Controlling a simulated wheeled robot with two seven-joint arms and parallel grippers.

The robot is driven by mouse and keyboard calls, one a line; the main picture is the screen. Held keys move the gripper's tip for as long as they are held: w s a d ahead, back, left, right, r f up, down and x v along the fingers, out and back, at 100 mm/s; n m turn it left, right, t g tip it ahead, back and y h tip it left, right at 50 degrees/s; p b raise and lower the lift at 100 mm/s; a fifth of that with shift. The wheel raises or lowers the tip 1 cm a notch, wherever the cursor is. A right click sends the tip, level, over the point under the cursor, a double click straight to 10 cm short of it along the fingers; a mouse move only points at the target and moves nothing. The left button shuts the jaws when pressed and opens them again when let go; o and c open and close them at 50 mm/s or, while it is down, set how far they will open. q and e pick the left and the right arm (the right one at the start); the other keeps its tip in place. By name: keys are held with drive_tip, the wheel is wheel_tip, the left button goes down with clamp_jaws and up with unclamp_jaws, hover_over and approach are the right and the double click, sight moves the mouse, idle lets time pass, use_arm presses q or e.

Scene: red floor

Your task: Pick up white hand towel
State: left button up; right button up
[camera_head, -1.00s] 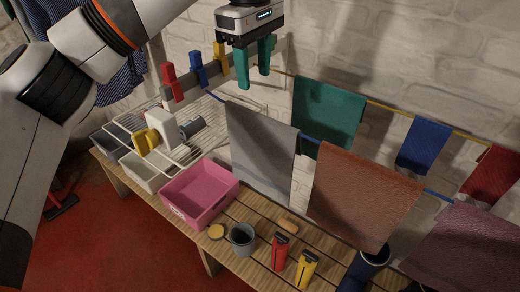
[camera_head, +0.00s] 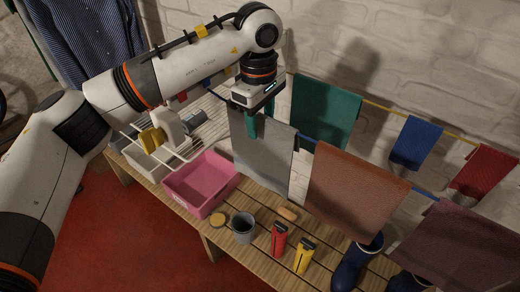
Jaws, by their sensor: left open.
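The white hand towel (camera_head: 265,165), pale grey in this light, hangs over the blue front line above the wooden bench. My left gripper (camera_head: 258,123) points down at the towel's top edge, its green fingers overlapping the upper part of the towel in the head view. It is open. One finger shows in front of the cloth; the other is mostly hidden, so I cannot tell whether the towel lies between them. My right gripper is out of view.
A brown towel (camera_head: 355,190) hangs to the right, a green one (camera_head: 325,110) behind. A pink bin (camera_head: 200,184), a grey cup (camera_head: 243,228) and red (camera_head: 278,240) and yellow (camera_head: 304,255) items stand on the bench (camera_head: 225,238). A white wire rack is left of the towel.

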use_arm(q)
clamp_jaws()
idle(0.3)
drive_tip(key=shift+r, duration=0.45)
wheel_tip(320, 180, up, 11)
drive_tip(key=b, duration=0.3)
drive_tip(key=s+d+b, duration=0.4)
drive_tip(key=s, duration=0.9)
drive_tip(key=shift+s, duration=0.4)
drive_tip(key=shift+r, duration=0.15)
